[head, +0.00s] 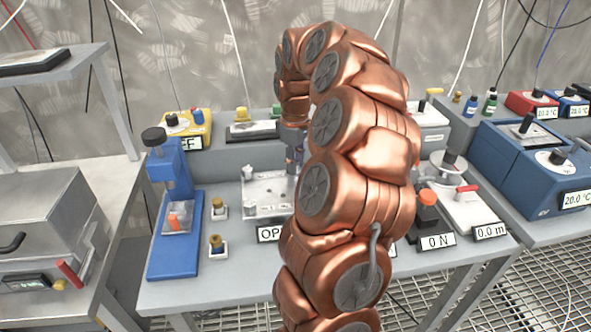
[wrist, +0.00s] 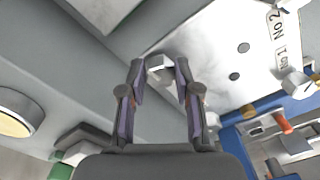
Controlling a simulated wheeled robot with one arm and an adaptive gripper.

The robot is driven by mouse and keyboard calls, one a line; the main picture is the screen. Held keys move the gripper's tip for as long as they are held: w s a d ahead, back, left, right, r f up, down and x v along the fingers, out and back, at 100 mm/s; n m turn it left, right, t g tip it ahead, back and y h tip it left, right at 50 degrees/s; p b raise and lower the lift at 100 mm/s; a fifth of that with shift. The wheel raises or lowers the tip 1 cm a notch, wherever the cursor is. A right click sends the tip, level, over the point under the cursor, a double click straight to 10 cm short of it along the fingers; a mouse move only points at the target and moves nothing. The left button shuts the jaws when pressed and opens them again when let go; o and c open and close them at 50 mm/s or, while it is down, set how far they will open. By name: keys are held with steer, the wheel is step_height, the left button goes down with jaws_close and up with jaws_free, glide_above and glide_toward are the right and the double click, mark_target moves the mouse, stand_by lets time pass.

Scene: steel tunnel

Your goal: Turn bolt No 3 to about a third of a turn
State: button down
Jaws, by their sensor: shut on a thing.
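A pale metal plate (head: 258,190) with bolts stands on the grey bench in the head view, its right part hidden by my arm. In the wrist view the plate (wrist: 215,50) carries labels No 1 and No 2, two dark holes and a bolt (wrist: 294,84) near the No 1 label. My gripper (wrist: 160,69) has its two fingers on either side of a pale bolt head (wrist: 159,64) at the plate's corner and is shut on it. No number shows beside this bolt. In the head view my gripper (head: 294,158) is small and partly hidden behind my arm.
A blue press stand (head: 172,215) and two small brass-knobbed fittings (head: 217,243) stand left of the plate. A force gauge with an orange knob (head: 428,212) is to the right. A blue bath (head: 530,165) sits further right. A yellow-topped device (head: 243,125) stands behind.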

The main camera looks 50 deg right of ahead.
steer(key=m+b, duration=0.3)
steer(key=m, duration=0.2)
steer(key=shift+f, duration=0.1)
steer(key=shift+w+m+b, duration=0.1)
steer(key=shift+m+b, duration=0.7)
steer(key=shift+m, duration=0.5)
steer(key=shift+r, duration=0.2)
steer(key=c, duration=0.8)
jaws_free()
steer(key=shift+f, duration=0.1)
steer(key=shift+r, duration=6)
